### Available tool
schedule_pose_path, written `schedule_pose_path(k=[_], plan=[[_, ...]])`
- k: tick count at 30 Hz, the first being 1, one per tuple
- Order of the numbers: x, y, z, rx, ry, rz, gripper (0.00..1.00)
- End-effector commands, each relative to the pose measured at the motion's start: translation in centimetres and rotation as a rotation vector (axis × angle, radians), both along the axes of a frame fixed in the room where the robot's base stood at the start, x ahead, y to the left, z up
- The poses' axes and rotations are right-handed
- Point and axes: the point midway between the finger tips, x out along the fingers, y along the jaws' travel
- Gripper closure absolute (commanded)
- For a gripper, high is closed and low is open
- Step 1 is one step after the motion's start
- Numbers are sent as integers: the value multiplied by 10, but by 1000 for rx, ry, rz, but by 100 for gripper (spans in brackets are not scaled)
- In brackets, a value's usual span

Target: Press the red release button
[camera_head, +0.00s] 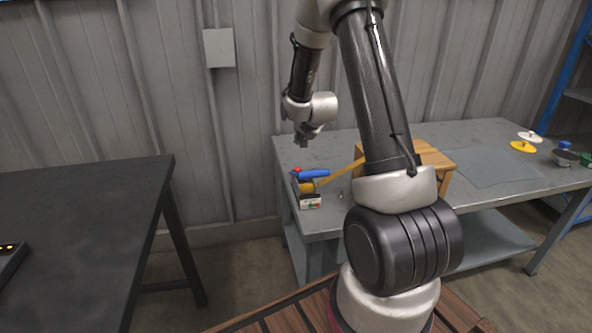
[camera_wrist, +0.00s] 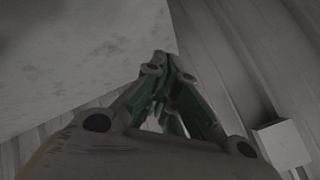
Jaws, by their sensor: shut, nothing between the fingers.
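A small device (camera_head: 309,201) stands at the left front corner of the grey table. Its pale front panel carries small red and green marks, too small to tell apart well. A red spot (camera_head: 296,170) shows at its top, beside a blue cylindrical part (camera_head: 314,173); I cannot tell which red part is the release button. A yellow part (camera_head: 307,188) and a yellow bar slanting up to the right belong to or touch the device. My gripper (camera_head: 302,142) is shut and empty, above the device and apart from it. The wrist view shows its closed fingers (camera_wrist: 160,62), no button.
The grey table (camera_head: 487,133) also bears a wooden stand (camera_head: 436,158), partly behind my arm, and white and yellow discs (camera_head: 523,146) at the far right. A dark table (camera_head: 80,215) stands at left. A corrugated wall with a grey box (camera_head: 219,47) is behind.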

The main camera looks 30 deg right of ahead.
Motion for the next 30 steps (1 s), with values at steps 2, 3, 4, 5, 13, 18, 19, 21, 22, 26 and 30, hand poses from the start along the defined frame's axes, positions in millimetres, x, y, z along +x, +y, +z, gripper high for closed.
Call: schedule_pose_path(k=[2, 3, 4, 5, 13, 18, 19, 21, 22, 26, 30], plan=[[0, 0, -3, 0, 1, 0, 100], [0, 0, -5, 1, 3, 0, 100], [0, 0, -7, 1, 3, 0, 100], [-1, 0, -10, 1, 4, 0, 100], [-1, 0, -46, 0, 4, 1, 100], [-1, 0, -69, 0, 4, 1, 100], [0, 0, -71, 0, 3, 1, 100], [0, 0, -78, 0, 3, 1, 100], [0, 0, -80, 0, 3, 1, 100], [0, 0, -86, 0, 2, 1, 100], [0, 0, -88, 0, 1, 1, 100]])
